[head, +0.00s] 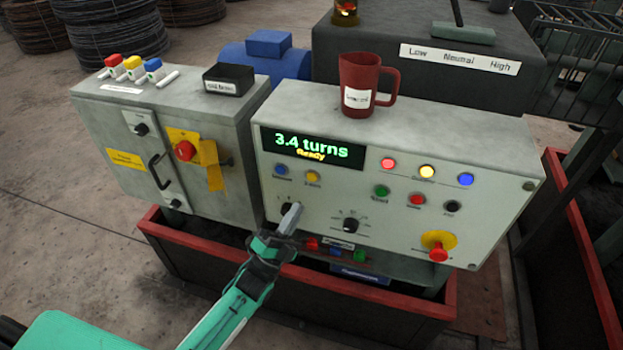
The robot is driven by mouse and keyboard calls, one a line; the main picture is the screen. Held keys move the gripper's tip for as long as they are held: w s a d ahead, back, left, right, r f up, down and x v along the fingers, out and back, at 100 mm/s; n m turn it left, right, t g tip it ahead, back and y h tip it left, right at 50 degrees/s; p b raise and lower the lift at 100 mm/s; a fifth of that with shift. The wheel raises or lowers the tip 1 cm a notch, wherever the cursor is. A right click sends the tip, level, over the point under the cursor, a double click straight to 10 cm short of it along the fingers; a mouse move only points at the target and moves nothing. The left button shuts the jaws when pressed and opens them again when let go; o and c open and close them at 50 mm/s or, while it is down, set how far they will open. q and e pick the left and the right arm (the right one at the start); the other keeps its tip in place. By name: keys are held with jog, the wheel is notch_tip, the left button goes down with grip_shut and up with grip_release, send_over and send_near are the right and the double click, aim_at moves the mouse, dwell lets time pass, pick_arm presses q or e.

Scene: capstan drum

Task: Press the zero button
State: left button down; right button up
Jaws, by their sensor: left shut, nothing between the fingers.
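A grey control panel (480,150) faces me, with a lit display (312,147) reading "3.4 turns" and "Ready". Below the display sit a blue button (280,170) and a yellow button (312,177), each with a small label too blurred to read surely. I cannot tell for certain which button is the zero button. My left gripper (290,218) is shut and empty. Its fingertips show below these two buttons, over the panel's lower left, and partly hide a dial there. I cannot tell whether they touch the panel. My right gripper is not in view.
A red mug (361,85) stands on the panel's top. Red, yellow and blue lamps (427,171), green, red and black buttons, a dial (350,225) and a red emergency stop (438,254) fill the panel's right. A grey cabinet (110,140) stands left. A red-rimmed trough (200,240) lies below.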

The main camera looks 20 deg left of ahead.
aim_at(312, 177)
pick_arm(q)
jog(key=w+b, duration=0.2)
jog(key=w, duration=0.5)
jog(key=shift+w, duration=0.15)
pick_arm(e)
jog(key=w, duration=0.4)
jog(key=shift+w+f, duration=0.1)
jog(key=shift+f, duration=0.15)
pick_arm(q)
jog(key=shift+d, duration=0.1)
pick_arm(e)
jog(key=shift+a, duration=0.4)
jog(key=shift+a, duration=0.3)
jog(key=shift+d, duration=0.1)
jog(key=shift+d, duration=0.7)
